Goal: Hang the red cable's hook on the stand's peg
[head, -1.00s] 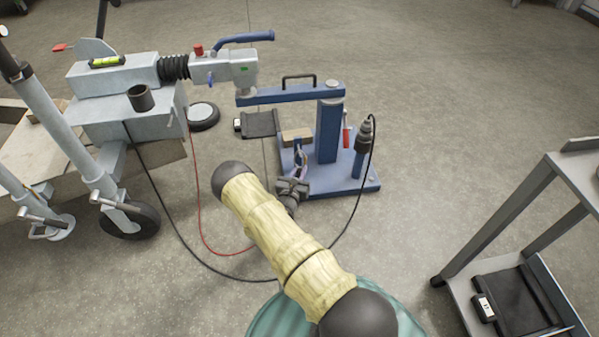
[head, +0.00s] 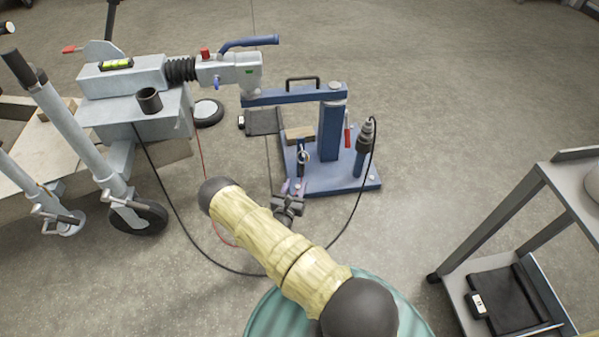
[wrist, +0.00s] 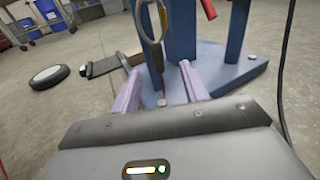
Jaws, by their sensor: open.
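The blue stand (head: 329,140) stands on the floor ahead. The hook (head: 303,157), a pale loop with a dark shank, is upright at the stand's front; it also shows at the top of the wrist view (wrist: 150,25). A short length of red cable (wrist: 163,88) hangs below it. The peg is hard to make out, so I cannot tell how the hook sits on it. My gripper (head: 292,187) is open, its purple fingers apart and empty, below and in front of the hook. Red cable (head: 202,155) also runs down from the trailer, partly hidden by my arm.
The grey trailer hitch (head: 135,95) with its wheel stands at the left. A black cable (head: 185,225) loops from it along the floor to the plug (head: 366,135) on the stand. A grey cart (head: 500,220) is at the right. Floor between stand and cart is clear.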

